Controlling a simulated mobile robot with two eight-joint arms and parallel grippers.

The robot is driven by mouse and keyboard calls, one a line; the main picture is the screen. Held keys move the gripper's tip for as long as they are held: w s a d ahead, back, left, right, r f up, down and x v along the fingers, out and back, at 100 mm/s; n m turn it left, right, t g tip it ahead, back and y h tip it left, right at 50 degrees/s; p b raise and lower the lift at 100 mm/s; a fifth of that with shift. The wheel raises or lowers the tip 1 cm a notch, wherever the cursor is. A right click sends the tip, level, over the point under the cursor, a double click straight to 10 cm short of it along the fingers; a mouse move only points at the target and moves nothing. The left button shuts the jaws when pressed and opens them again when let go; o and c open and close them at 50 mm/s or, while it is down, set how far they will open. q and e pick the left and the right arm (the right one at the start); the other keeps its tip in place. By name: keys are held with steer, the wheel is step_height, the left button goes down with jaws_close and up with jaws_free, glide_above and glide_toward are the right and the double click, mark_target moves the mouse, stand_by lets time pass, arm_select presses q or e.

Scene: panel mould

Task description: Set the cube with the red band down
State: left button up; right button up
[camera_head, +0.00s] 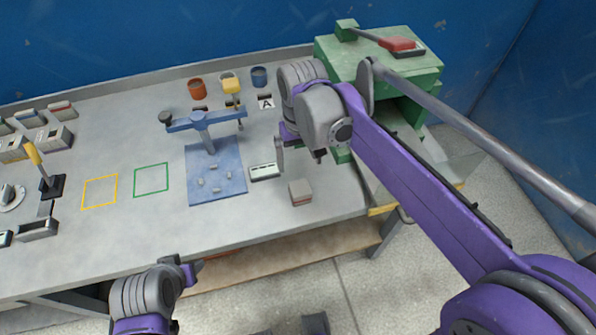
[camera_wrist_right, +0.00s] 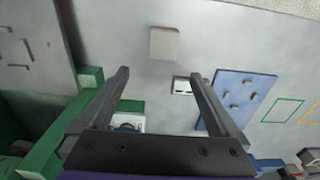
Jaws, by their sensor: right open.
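A small grey cube (camera_head: 301,191) with a faint reddish band stands on the grey table (camera_head: 230,240), near its front edge. In the right wrist view the cube's pale top (camera_wrist_right: 164,43) lies beyond the fingertips, apart from them. My right gripper (camera_head: 298,158) is above the table, behind the cube in the head view. Its two fingers are wide apart, with nothing between them, in the wrist view (camera_wrist_right: 158,74). My left gripper (camera_head: 190,271) is at the table's front edge, low in the head view; its jaw gap is not clear.
A small white box with a display (camera_head: 264,171) lies left of the cube, beside a blue plate (camera_head: 229,184) with a blue clamp (camera_head: 203,130). Green (camera_head: 151,180) and yellow (camera_head: 100,191) outlines mark bare table. A green press (camera_head: 425,72) stands at right.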

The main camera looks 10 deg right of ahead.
mark_target(300, 188)
steer(key=f, duration=0.1)
steer(key=s+f, duration=0.1)
steer(key=f, duration=0.1)
steer(key=shift+a+f, duration=0.1)
steer(key=shift+f, duration=0.2)
steer(key=shift+w+f, duration=0.1)
steer(key=shift+f, duration=0.6)
steer(key=f, duration=0.2)
steer(key=s+f, duration=0.1)
steer(key=f, duration=0.1)
steer(key=shift+a+f+b, duration=0.1)
steer(key=shift+f+b, duration=0.05)
steer(key=shift+b, duration=0.15)
steer(key=shift+f, duration=0.4)
jaws_close()
step_height(300, 188, up, 10)
steer(key=shift+f+p, duration=0.1)
steer(key=shift+p, duration=0.25)
